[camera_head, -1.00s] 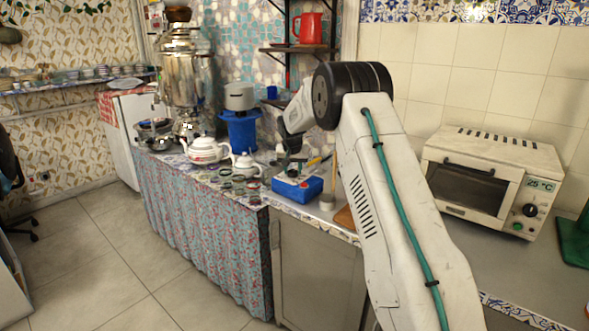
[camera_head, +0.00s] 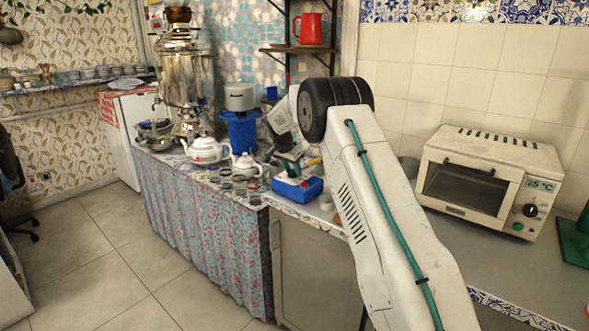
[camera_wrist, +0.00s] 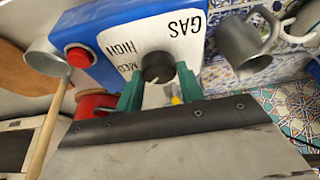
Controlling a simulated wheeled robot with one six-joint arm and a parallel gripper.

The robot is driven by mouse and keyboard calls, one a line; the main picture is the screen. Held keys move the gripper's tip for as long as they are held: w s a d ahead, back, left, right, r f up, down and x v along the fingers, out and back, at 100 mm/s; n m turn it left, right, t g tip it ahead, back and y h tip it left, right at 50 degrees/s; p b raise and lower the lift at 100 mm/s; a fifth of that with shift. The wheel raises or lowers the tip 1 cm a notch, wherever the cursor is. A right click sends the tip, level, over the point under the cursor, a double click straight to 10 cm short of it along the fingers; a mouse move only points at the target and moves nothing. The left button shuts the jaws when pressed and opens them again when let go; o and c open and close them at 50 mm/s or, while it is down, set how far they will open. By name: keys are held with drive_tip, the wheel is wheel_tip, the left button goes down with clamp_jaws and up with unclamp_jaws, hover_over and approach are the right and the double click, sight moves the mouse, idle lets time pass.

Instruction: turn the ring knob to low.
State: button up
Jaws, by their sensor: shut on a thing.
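The ring knob (camera_wrist: 157,67) is a small dark round knob on the white front panel (camera_wrist: 190,22) of a blue gas unit (camera_wrist: 88,20). The panel reads GAS, HIGH and MED, upside down in the wrist view; no LOW label shows there. A pale mark shows on the knob's lower edge, on the side towards my gripper. My gripper (camera_wrist: 158,80) is shut on the knob, with one green finger on each side. In the head view the blue unit (camera_head: 298,190) sits on the counter, below my tilted gripper (camera_head: 291,170); the knob cannot be made out there.
A red button (camera_wrist: 78,57) is beside the panel. A metal mug (camera_wrist: 243,45) and a ladle-like cup (camera_wrist: 45,58) with a wooden handle lie close by. A white teapot (camera_head: 245,166) stands left of the unit, and a toaster oven (camera_head: 490,185) is at right.

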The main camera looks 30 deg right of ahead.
drive_tip(key=shift+w+a+r, duration=0.1)
drive_tip(key=shift+w+a, duration=0.05)
drive_tip(key=shift+a, duration=0.2)
drive_tip(key=o, duration=1)
drive_tip(key=shift+w, duration=0.15)
drive_tip(key=shift+d, duration=0.2)
drive_tip(key=shift+v, duration=3.85)
